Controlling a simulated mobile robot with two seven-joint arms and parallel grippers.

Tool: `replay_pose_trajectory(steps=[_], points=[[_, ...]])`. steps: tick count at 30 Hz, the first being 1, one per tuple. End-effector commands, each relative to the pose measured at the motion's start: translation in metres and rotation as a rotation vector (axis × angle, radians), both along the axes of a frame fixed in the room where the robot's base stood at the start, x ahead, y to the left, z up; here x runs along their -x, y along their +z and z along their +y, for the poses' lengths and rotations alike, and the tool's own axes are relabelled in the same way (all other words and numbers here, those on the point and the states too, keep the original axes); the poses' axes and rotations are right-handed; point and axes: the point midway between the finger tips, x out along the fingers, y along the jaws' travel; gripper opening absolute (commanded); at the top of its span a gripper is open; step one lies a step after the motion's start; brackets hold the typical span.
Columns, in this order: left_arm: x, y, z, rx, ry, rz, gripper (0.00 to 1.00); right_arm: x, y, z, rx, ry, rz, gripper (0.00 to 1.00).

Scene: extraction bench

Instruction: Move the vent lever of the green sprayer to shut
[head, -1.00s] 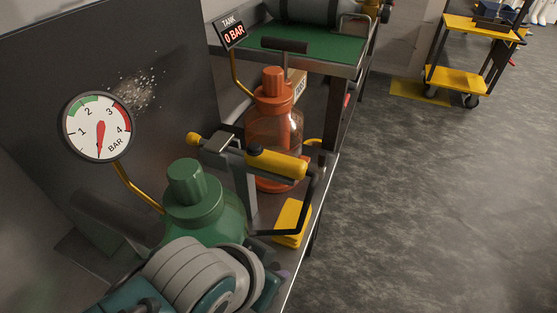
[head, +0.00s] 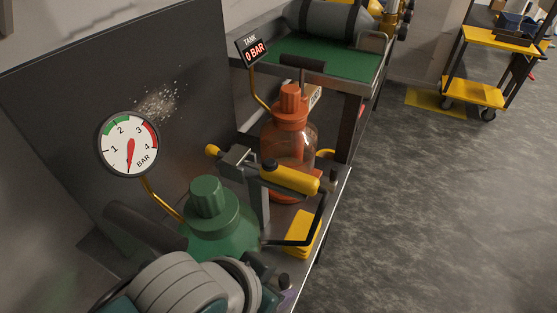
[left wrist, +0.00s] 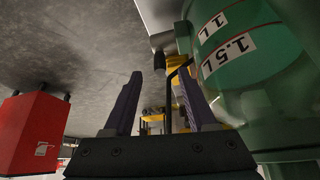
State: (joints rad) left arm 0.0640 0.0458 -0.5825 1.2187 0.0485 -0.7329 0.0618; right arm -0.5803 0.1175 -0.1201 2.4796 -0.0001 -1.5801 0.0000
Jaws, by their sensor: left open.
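The green sprayer (head: 218,232) stands at the near end of the bench, its lower front hidden by my left arm. A pressure gauge (head: 128,143) on a yellow tube rises behind it, its red needle pointing down. The sprayer's green body (left wrist: 245,58), with litre labels, fills the upper right of the left wrist view. My left gripper (left wrist: 158,100) is open and empty, its fingers beside the sprayer. In the head view the gripper (head: 283,284) shows only partly at the bench edge. I cannot clearly make out the vent lever. My right gripper is not in view.
An orange sprayer (head: 290,138) stands farther along the bench. A yellow cart (head: 475,92) stands at the back right. The floor at right is clear.

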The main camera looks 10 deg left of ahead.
Motion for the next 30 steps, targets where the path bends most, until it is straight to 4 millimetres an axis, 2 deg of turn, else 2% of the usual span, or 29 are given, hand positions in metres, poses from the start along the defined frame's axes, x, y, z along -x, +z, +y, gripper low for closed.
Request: replay_pose_trajectory(steps=[1, 3, 9, 30], points=[[0.005, 0.018, 0.003, 0.0, 0.0, -0.001, 0.57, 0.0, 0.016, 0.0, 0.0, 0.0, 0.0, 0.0], [0.011, 0.028, 0.007, 0.0, 0.0, 0.001, 0.57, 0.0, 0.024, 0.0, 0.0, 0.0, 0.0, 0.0], [0.022, 0.047, 0.013, 0.0, 0.001, 0.0, 0.57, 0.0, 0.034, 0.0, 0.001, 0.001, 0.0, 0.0], [0.024, 0.048, 0.013, 0.0, 0.0, 0.0, 0.57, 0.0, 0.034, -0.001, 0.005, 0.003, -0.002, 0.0]])
